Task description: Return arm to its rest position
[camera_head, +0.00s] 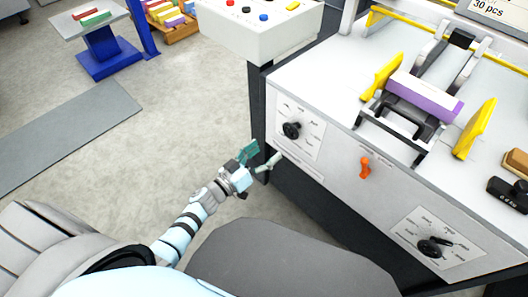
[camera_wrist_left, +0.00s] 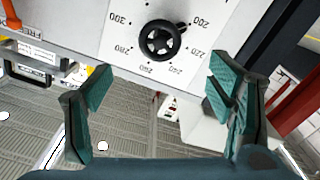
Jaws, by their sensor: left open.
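My left arm comes in from the lower left in the head view. Its gripper (camera_head: 260,160) is open and empty, in front of the left end of the folder gluer's front panel. In the left wrist view the two teal fingers (camera_wrist_left: 160,115) are spread wide with nothing between them. A black dial knob (camera_head: 291,130) on a white numbered plate is just beyond the gripper; it also shows in the left wrist view (camera_wrist_left: 162,40), apart from the fingers. My right gripper is in neither view.
The machine (camera_head: 330,140) fills the right side, with an orange switch (camera_head: 365,168), a second dial (camera_head: 432,247) and a purple stack (camera_head: 424,97) between yellow guides. A control box (camera_head: 262,30) stands behind my gripper. Open floor (camera_head: 165,130) lies to the left.

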